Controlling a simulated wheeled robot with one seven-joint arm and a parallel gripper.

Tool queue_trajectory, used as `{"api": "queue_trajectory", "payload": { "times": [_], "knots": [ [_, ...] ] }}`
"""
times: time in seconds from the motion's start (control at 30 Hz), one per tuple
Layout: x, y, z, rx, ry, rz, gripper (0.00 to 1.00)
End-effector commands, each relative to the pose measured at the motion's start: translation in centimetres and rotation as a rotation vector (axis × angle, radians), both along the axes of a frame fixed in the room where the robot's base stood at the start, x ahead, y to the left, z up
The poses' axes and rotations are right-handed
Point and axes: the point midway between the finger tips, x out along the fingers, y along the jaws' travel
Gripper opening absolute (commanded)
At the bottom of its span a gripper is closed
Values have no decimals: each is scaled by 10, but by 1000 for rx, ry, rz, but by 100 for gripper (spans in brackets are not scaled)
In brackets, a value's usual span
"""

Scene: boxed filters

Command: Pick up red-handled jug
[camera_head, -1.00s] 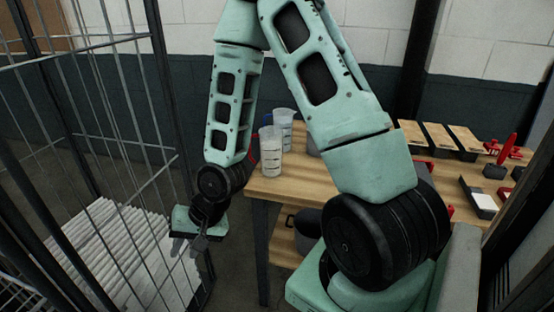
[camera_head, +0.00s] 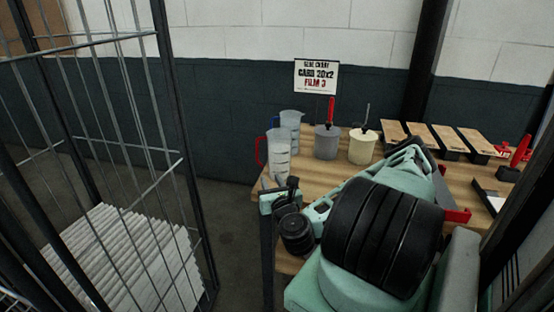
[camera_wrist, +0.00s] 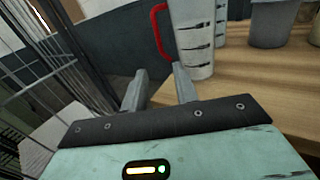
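The red-handled jug (camera_head: 279,155) is clear with dark measuring marks and stands upright near the table's left corner. Its red handle points left. In the wrist view the jug (camera_wrist: 193,38) is just beyond the fingers, with its handle (camera_wrist: 158,32) above the gap between them. My gripper (camera_wrist: 160,80) is open and empty, with two grey fingers apart. In the head view my gripper (camera_head: 280,184) is at the table's left edge, low in front of the jug. The fingers do not appear to touch it.
A blue-handled jug (camera_head: 291,124) stands close behind. A grey pot (camera_head: 327,144) and a cream pot (camera_head: 362,149) stand to the right on the wooden table (camera_head: 312,178). A wire cage (camera_head: 172,130) is on the left. A sign (camera_head: 316,77) stands behind.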

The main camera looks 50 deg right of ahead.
Motion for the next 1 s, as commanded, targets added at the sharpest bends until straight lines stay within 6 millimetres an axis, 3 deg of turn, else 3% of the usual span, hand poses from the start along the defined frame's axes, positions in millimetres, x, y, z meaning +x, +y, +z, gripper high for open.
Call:
{"api": "queue_trajectory", "payload": {
  "times": [0.4,0.47,0.7,1.0],
  "knots": [
    [38,-28,-7,-5,-3,0,29],
    [49,-36,3,-7,1,-2,29],
    [85,-61,2,-5,1,1,29],
    [104,-74,2,-4,3,1,29]
  ]
}}
